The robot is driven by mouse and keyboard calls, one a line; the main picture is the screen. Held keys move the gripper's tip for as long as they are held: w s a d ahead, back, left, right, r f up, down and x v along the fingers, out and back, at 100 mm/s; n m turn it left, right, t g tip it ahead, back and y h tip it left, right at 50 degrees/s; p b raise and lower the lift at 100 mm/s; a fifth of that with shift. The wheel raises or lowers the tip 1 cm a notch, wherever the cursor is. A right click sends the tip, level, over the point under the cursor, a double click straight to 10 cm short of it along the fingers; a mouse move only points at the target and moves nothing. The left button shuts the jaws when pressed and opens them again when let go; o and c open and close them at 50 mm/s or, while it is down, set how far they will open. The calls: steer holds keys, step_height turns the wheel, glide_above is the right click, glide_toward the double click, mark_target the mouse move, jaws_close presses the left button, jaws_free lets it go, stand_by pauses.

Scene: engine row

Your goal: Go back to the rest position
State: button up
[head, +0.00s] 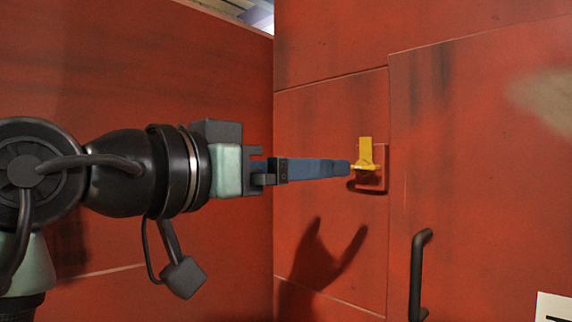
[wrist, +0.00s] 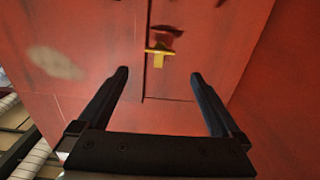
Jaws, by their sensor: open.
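My gripper (head: 345,168) reaches from the left toward a red panel in the head view, with its blue-grey fingers pointing right. In the wrist view my gripper (wrist: 160,83) is open, its two dark fingers wide apart with nothing between them. A yellow handle (head: 366,155) sits on a small red plate on the panel, just beyond the fingertips in the head view. The yellow handle also shows in the wrist view (wrist: 159,55), ahead of the gap between the fingers. Whether a fingertip touches it cannot be told.
Red walls (head: 150,75) stand to the left and ahead and meet in a corner. A black bar handle (head: 418,275) sticks out from the panel at the lower right. A white label (head: 553,307) is at the bottom right. Pale pipes (wrist: 30,158) show at the lower left of the wrist view.

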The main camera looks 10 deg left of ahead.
steer(key=shift+w+d+f, duration=0.1)
steer(key=shift+w, duration=0.05)
stand_by(0.4)
steer(key=s+d+f+n+t+y+b, duration=0.2)
steer(key=d+f+n+t+y+b, duration=0.15)
steer(key=d+t, duration=0.3)
steer(key=s+f+n+t+y+b, duration=0.2)
steer(key=s+t+y, duration=0.4)
steer(key=s, duration=0.4)
steer(key=shift+s+a+n, duration=0.15)
steer(key=shift+n, duration=0.4)
steer(key=shift+y, duration=0.25)
stand_by(0.5)
